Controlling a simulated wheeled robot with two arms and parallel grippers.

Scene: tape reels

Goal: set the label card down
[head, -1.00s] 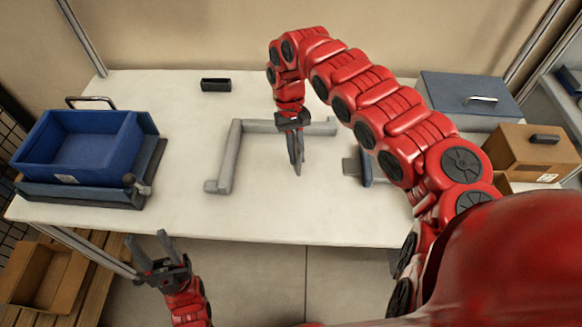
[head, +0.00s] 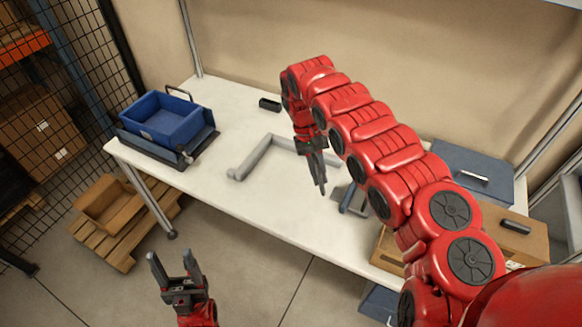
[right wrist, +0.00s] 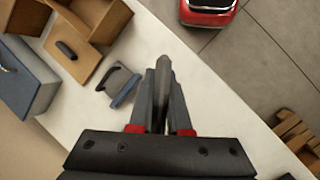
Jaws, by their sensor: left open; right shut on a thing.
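My right gripper (head: 322,190) is above the white table (head: 215,190), pointing down, near the front right of a grey angled bracket (head: 250,160). It is shut on a thin grey piece, seen nearly edge-on between the fingers in the right wrist view (right wrist: 163,68). This is the label card by its thin shape; its face cannot be seen. In the head view the card is hard to tell from the fingers. Its height above the table is unclear. My left gripper (head: 175,272) is open and empty, in front of the table, low in the head view.
A blue-grey fixture (head: 350,203), a blue case (head: 470,172) and a wooden box (head: 505,240) are on the right. The front middle of the table is clear.

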